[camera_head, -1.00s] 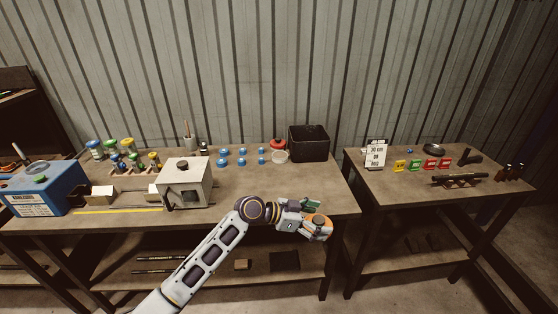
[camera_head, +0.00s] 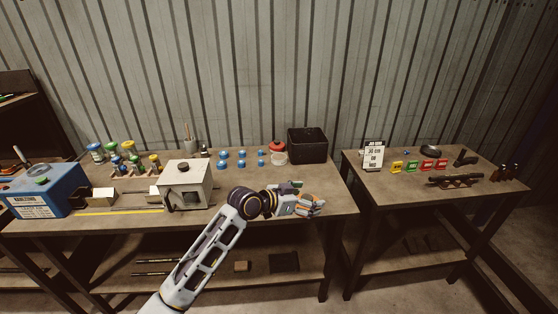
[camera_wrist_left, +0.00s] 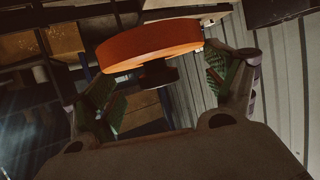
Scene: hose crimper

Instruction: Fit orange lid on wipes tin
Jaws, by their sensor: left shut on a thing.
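My left gripper (camera_head: 310,203) is shut on the orange lid (camera_head: 306,197), above the front right part of the left table. In the left wrist view the lid (camera_wrist_left: 150,44) is a thick orange disc, with a dark knob (camera_wrist_left: 158,74) on its near side between the green-padded fingers (camera_wrist_left: 168,88). A small pale round container (camera_head: 279,158) stands toward the back of the table, with a red-topped item (camera_head: 277,146) just behind it. It looks like the wipes tin, but I cannot be sure. My right gripper is not in view.
A black bin (camera_head: 308,145) stands right of the pale container. Several blue caps (camera_head: 240,158) lie to its left. A grey metal box (camera_head: 186,185) and a blue box (camera_head: 44,192) stand farther left. A gap separates the second table (camera_head: 400,185).

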